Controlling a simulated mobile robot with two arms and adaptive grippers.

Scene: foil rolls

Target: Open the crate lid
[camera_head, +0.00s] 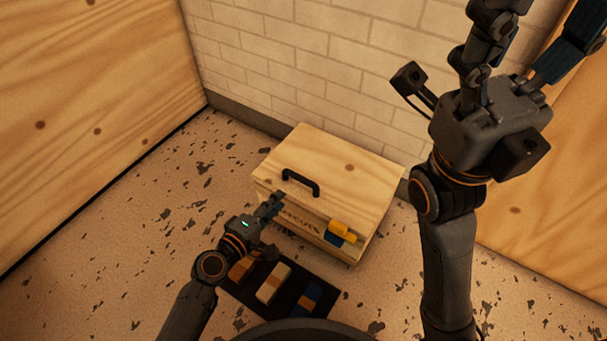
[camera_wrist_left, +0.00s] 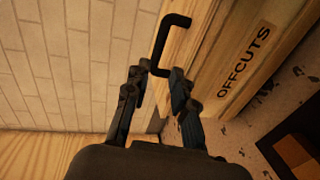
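The wooden crate (camera_head: 285,222) stands against the brick wall, and its lid (camera_head: 345,168) lies shut on top. A black bar handle (camera_head: 301,183) is fixed near the lid's front edge; it also shows in the left wrist view (camera_wrist_left: 170,36). My left gripper (camera_head: 272,204) is at the crate's front, just short of the handle. In the left wrist view its fingers (camera_wrist_left: 158,76) are apart, with the handle's near end at or just beyond the tips. They do not grip it. My right gripper (camera_head: 530,50) is raised high at the right, fingers spread and empty.
A yellow and dark blue piece (camera_head: 342,231) sits at the crate's front right edge. A dark mat (camera_head: 242,290) with several coloured blocks lies before the crate. Wooden panels (camera_head: 90,100) flank it left and right. Speckled floor is free at the left.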

